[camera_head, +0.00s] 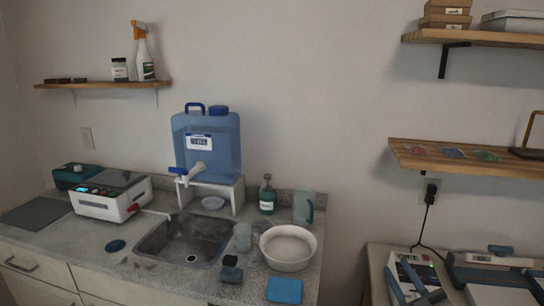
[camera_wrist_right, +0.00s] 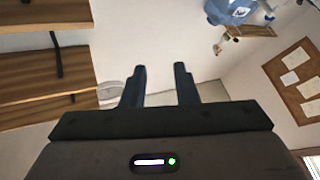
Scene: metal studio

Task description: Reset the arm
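My right gripper (camera_wrist_right: 160,76) shows in the right wrist view with its two dark blue fingers apart. Nothing is between them, and pale wall or surface shows through the gap. In the head view my right gripper (camera_head: 400,270) appears low at the right, over the side table; its outline blends with blue and white equipment there. My left gripper is in neither view.
A counter holds a sink (camera_head: 182,240), a blue water jug (camera_head: 208,150), a white bowl (camera_head: 288,249), a blue sponge (camera_head: 285,290) and a white device (camera_head: 105,200). Wooden shelves hang at left (camera_head: 100,86) and right (camera_head: 450,158). A cork board (camera_wrist_right: 299,82) hangs on a wall.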

